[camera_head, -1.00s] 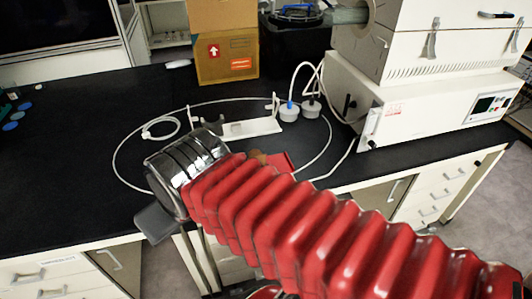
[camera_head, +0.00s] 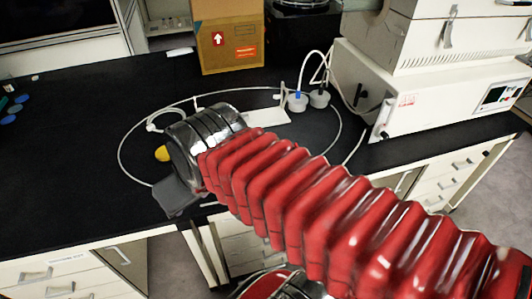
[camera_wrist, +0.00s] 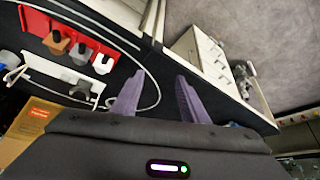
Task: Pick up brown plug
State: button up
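In the wrist view the brown plug (camera_wrist: 57,43) sits at the red holder (camera_wrist: 35,20), at the upper left. A grey plug (camera_wrist: 80,52) and a white plug (camera_wrist: 102,63) stand beside it. My gripper (camera_wrist: 158,85) shows two purple fingers spread apart with nothing between them. It is to the right of the plugs and apart from them. In the head view my arm hides the brown plug, the red holder and the fingertips.
A white holder (camera_head: 262,115) and two grey-white plugs with cables (camera_head: 297,102) (camera_head: 319,98) stand on the black bench. A white cable (camera_head: 120,150) loops around the area. A cardboard box (camera_head: 230,40) and white machine (camera_head: 430,105) stand behind.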

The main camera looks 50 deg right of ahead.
jog(key=w+d+f+m+g, duration=0.15)
jog(key=w+d, duration=0.25)
jog(key=d, duration=0.5)
jog(key=w+d+f+m+t, duration=0.1)
jog(key=w+d+f+m, duration=0.15)
jog(key=d, duration=0.55)
jog(key=s+d+f+m, duration=0.1)
jog(key=d+f, duration=0.2)
jog(key=d, duration=0.6)
jog(key=s+d+f+m, duration=0.1)
jog(key=d+f, duration=0.2)
jog(key=d, duration=0.6)
jog(key=shift+m, duration=0.3)
jog(key=x, duration=0.8)
jog(key=shift+w+f, duration=0.2)
jog(key=shift+f, duration=0.05)
jog(key=shift+x, duration=2.6)
jog(key=shift+c, duration=0.5)
